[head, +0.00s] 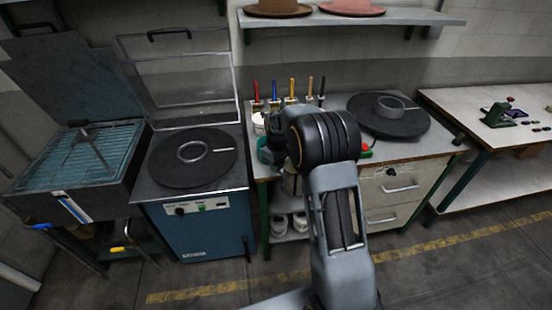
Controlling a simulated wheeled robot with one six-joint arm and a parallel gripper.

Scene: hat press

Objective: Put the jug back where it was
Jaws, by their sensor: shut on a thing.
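My gripper (274,132) is over the front left part of the middle workbench, mostly hidden behind my own dark wrist. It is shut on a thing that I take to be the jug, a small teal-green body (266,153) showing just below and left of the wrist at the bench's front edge. Its handle, mouth and base cannot be made out. I cannot tell whether it touches the bench top.
Upright coloured-handled tools (292,88) and a white container (259,123) stand behind the gripper. A black disc with a ring (403,117) lies on the bench at right. The blue press (197,228) stands left. White pots (279,224) sit on the shelf below.

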